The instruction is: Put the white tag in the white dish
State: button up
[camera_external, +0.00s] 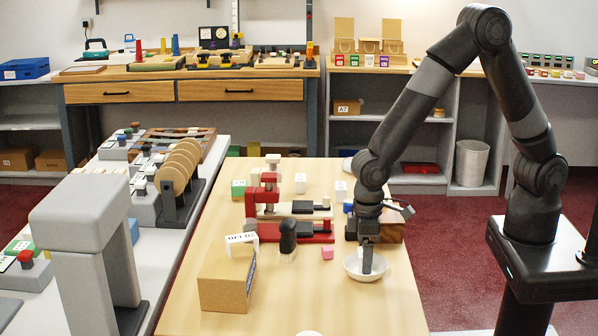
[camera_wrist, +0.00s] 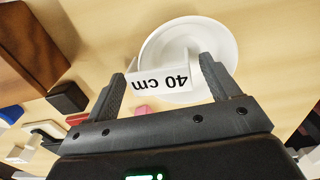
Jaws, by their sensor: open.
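The white dish (camera_external: 352,273) stands on the wooden table below my gripper (camera_external: 367,270); in the wrist view the dish (camera_wrist: 215,28) is round and shallow. My gripper (camera_wrist: 162,68) is open, its two dark fingers apart on either side of a white tag (camera_wrist: 150,82) printed "40 cm", upside down in the wrist view. The tag overlaps the dish, its left end reaching past the dish rim in the picture. I cannot tell whether it touches the dish's inside or rim. In the external view the fingers hide the tag.
A cardboard box (camera_external: 224,292) stands at the table's front left. The table's front right is largely clear.

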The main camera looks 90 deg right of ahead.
notch_tip(320, 180, up, 12)
jog(key=s+d+r+t, duration=0.3)
jog(key=s+d+r, duration=0.55)
jog(key=r, duration=0.35)
jog(key=s+d+r+t, duration=0.1)
jog(key=s+d, duration=0.1)
jog(key=s, duration=0.5)
jog(key=s+d+r+t, duration=0.1)
jog(key=s+d+r, duration=0.1)
jog(key=s, duration=0.5)
jog(key=shift+d+r+t, duration=0.25)
jog(key=shift+t, duration=0.05)
